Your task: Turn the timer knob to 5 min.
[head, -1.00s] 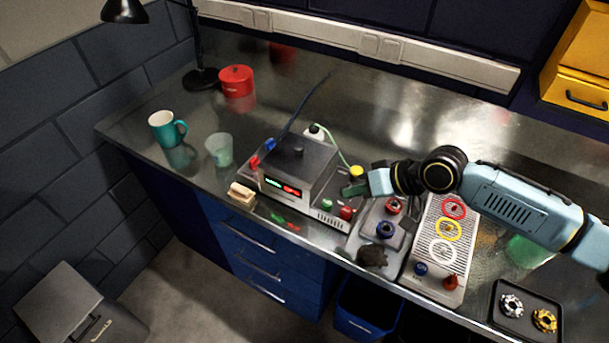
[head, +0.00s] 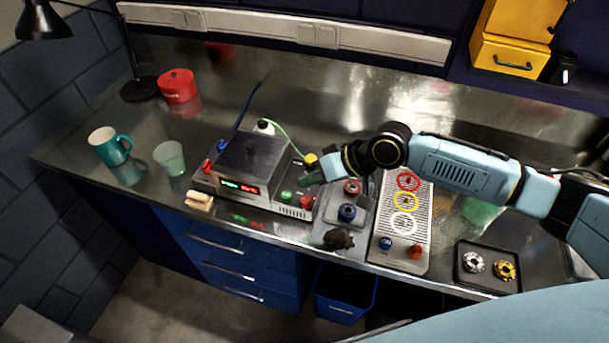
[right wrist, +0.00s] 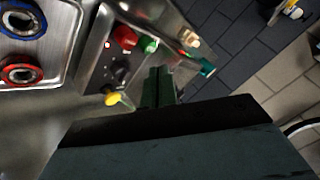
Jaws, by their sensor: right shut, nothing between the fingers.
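The timer knob (right wrist: 120,73) is a black dial with pale marks around it, on the dark panel (right wrist: 97,82) in the right wrist view. A red button (right wrist: 125,36), a green button (right wrist: 149,45) and a yellow cap (right wrist: 112,99) are near it. My right gripper (right wrist: 158,75) is shut and empty, just right of the knob in that view and apparently apart from it. In the head view my right gripper (head: 308,181) is over the panel's right side, and the knob cannot be made out there. Where its pointer stands is too small to read. My left gripper is out of view.
A grey box with a lit display (head: 239,188) stands left of the panel. A tray with rings (head: 346,192) and a ribbed board (head: 403,245) lie to the right. A wooden block (head: 199,200), cup (head: 169,158) and teal mug (head: 109,146) stand left.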

